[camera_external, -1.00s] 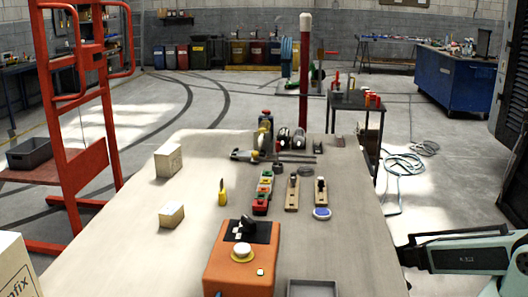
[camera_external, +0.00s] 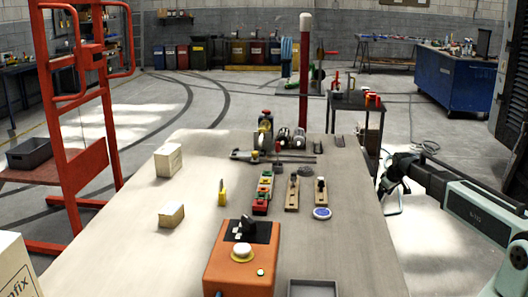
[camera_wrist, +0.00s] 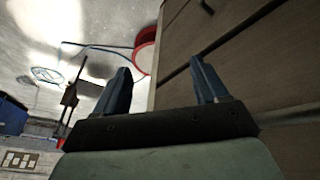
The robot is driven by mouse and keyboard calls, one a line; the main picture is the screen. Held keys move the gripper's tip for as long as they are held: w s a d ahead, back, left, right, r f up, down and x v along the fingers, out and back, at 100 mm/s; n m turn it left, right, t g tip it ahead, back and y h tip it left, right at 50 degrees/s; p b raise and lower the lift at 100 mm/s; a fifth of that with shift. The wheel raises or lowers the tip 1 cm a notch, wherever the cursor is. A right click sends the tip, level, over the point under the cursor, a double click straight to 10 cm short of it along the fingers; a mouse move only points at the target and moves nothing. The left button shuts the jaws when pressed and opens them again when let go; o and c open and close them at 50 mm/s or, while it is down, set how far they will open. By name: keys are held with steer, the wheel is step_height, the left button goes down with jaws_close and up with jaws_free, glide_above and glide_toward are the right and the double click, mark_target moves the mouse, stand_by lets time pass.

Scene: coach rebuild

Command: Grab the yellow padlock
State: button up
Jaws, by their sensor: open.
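A small upright yellow object (camera_external: 222,197), which looks like the yellow padlock, stands on the left-middle of the pale workbench (camera_external: 330,255). It is too small for its details to show. My gripper (camera_external: 384,188) is off the right edge of the bench, well to the right of the yellow object. In the wrist view my gripper (camera_wrist: 162,78) has its two blue fingers spread with nothing between them. The yellow object is not in the wrist view.
An orange control box (camera_external: 243,262) stands at the front of the bench. A row of coloured blocks (camera_external: 262,193) and two wooden-based tools (camera_external: 292,193) lie right of the yellow object. A black cart (camera_external: 355,105) is behind the bench.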

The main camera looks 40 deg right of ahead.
steer(key=w+r+n+t, duration=0.15)
steer(key=w+r, duration=0.35)
steer(key=r, duration=0.8)
steer(key=w+r+n+t, duration=0.1)
steer(key=w+r+t, duration=0.3)
steer(key=r, duration=0.9)
steer(key=w+a+r+n+y, duration=0.25)
steer(key=w+a+r, duration=0.45)
steer(key=a+r, duration=0.45)
steer(key=n+g+y, duration=0.3)
steer(key=n+g, duration=0.2)
steer(key=g, duration=0.2)
glide_toward(224, 190)
steer(key=x, duration=0.2)
steer(key=a+x, duration=0.1)
steer(key=x, duration=0.2)
steer(key=shift+w+a+f, duration=0.1)
steer(key=shift+w, duration=0.1)
steer(key=shift+d+f+x, duration=0.1)
steer(key=shift+d+x, duration=0.05)
steer(key=shift+x, duration=0.8)
steer(key=shift+d+f+x, duration=0.1)
steer(key=shift+d+x, duration=0.1)
steer(key=shift+x, duration=0.75)
steer(key=shift+d+x, duration=0.15)
steer(key=shift+x, duration=0.75)
steer(key=shift+s, duration=0.1)
